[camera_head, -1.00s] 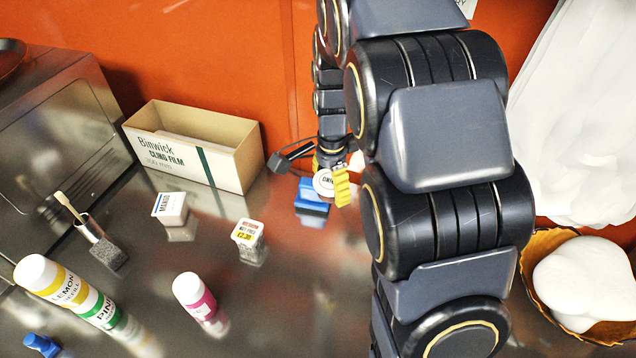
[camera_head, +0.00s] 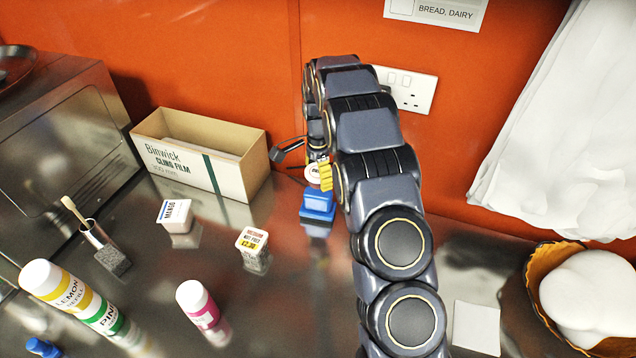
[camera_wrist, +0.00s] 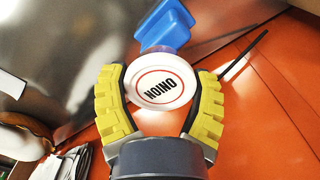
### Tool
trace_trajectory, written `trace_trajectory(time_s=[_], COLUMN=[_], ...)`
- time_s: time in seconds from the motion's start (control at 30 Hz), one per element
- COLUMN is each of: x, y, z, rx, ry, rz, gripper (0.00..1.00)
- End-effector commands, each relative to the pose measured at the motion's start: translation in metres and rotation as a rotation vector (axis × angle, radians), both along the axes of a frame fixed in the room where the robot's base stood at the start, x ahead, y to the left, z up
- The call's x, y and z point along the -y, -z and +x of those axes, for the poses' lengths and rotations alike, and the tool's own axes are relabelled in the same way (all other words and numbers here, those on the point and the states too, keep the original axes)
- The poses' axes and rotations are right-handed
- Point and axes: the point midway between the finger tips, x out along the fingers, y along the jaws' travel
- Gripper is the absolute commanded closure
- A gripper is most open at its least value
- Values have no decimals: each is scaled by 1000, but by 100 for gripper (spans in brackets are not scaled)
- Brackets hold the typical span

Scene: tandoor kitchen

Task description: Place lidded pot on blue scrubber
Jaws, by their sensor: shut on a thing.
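The lidded pot (camera_head: 313,173) has a round white lid marked ONION. My gripper (camera_head: 318,176) has yellow ribbed fingers and is shut on it. In the wrist view the pot's lid (camera_wrist: 160,87) sits between the two fingers (camera_wrist: 162,98), one on each side. The blue scrubber (camera_head: 318,204) is on the steel counter, just in front of the pot in the head view. In the wrist view the scrubber (camera_wrist: 166,27) lies past the pot's edge, not under the lid's middle. The pot's underside is hidden, so its height above the counter cannot be told.
A cling film box (camera_head: 190,173) stands at the left by the orange wall. A mango tub (camera_head: 174,212), a price-labelled tub (camera_head: 251,241) and several bottles stand further forward. A basket (camera_head: 540,275) is at the right. A socket (camera_head: 412,90) is on the wall.

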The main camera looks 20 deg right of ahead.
Motion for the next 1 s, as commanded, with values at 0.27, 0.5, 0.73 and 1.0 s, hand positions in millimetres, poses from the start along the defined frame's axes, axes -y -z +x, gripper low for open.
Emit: trace_trajectory(time_s=[0.27,0.5,0.73,1.0], x=[2,2,2,2], y=[21,38,40,41], z=[6,7,6,6], rx=[-4,3,1,1], ry=[0,0,0,0], rz=[1,-1,0,0], gripper=[68,68,68,2])
